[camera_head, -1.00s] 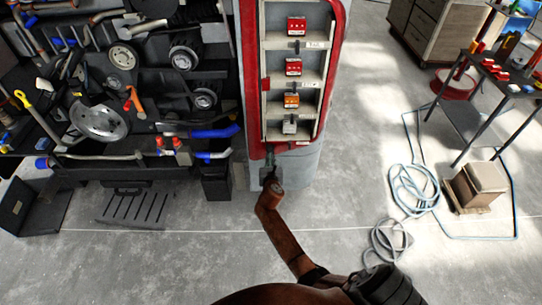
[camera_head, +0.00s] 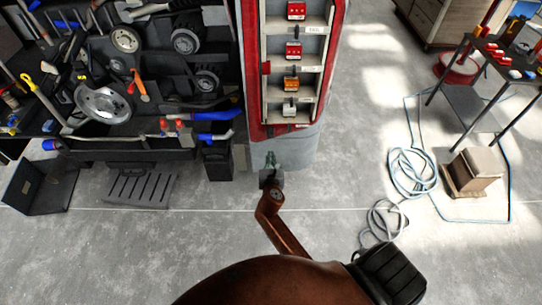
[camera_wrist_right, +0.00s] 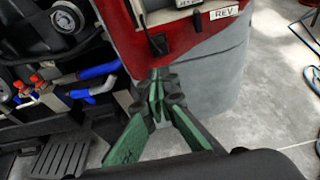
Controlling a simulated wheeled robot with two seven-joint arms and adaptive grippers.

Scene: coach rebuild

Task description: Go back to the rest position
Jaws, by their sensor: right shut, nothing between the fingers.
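My right gripper (camera_head: 270,162) is at the end of my brown arm, in front of the lower grey part of the red-framed cabinet (camera_head: 253,70). In the right wrist view its green fingers (camera_wrist_right: 157,98) are closed together with nothing between them. I cannot tell from the views whether the fingertips touch the cabinet's grey base (camera_wrist_right: 215,75). My left gripper is in neither view.
An engine rack with hoses and wheels (camera_head: 105,105) stands at the left. The cabinet shelves hold small red, orange and grey blocks. A coiled hose (camera_head: 408,172), a box (camera_head: 474,172) and a tool table (camera_head: 478,100) stand at the right. Grey floor between is clear.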

